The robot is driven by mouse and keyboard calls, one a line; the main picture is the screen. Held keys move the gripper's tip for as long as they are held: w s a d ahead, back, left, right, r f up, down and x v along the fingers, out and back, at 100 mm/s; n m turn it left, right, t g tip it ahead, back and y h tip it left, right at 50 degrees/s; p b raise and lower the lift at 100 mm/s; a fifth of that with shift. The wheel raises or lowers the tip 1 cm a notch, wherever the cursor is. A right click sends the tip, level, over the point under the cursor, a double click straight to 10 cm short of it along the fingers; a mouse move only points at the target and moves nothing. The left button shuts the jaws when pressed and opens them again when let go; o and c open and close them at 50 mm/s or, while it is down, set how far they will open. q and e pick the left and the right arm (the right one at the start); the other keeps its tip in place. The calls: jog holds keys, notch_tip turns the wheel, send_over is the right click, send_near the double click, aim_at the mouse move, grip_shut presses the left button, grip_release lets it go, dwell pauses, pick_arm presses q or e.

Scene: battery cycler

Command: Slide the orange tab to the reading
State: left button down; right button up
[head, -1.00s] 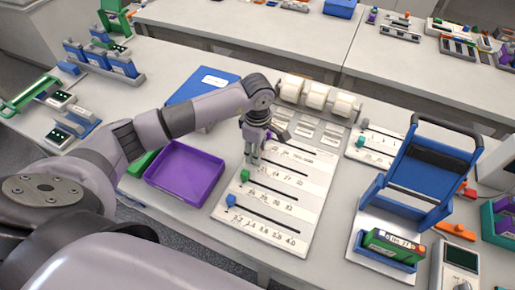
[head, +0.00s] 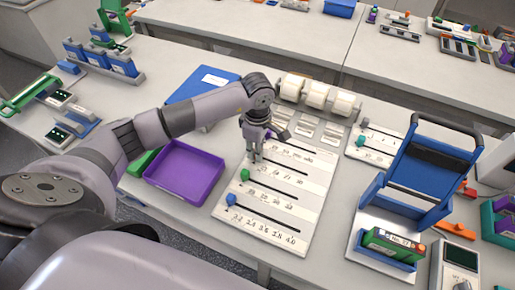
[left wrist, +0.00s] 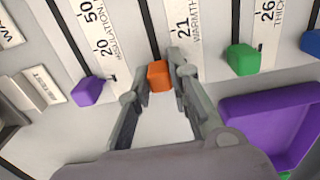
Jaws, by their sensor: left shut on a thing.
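The orange tab (left wrist: 158,76) sits at the near end of a dark slot in the left wrist view, beside a scale marked 21 and WARMTH. My left gripper (left wrist: 160,78) is shut on it, a finger on each side. In the head view this gripper (head: 255,157) is over the left edge of the white slider board (head: 302,238) and hides the orange tab. A purple tab (left wrist: 88,91), a green tab (left wrist: 242,60) and a blue tab (left wrist: 312,42) sit in neighbouring slots. The green tab (head: 245,174) and blue tab (head: 231,199) also show in the head view. My right gripper is not in view.
An empty purple tray (head: 190,172) stands left of the board. White rolls (head: 316,95) stand behind it. To the right are a blue stand (head: 428,165), a green battery pack (head: 394,243) and a handheld meter (head: 458,262). A second small slider board (head: 375,146) lies behind the stand.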

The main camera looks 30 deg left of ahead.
aim_at(268, 160)
pick_arm(q)
jog(key=d+b, duration=0.1)
jog(key=d, duration=0.2)
jog(key=shift+w+d+b, duration=0.1)
jog(key=shift+d+b, duration=0.25)
jog(key=shift+d, duration=0.1)
jog(key=c, duration=1.7)
grip_release()
jog(key=shift+a, duration=0.2)
jog(key=shift+o, duration=1.1)
jog(key=shift+d, duration=0.1)
notch_tip(268, 160, up, 12)
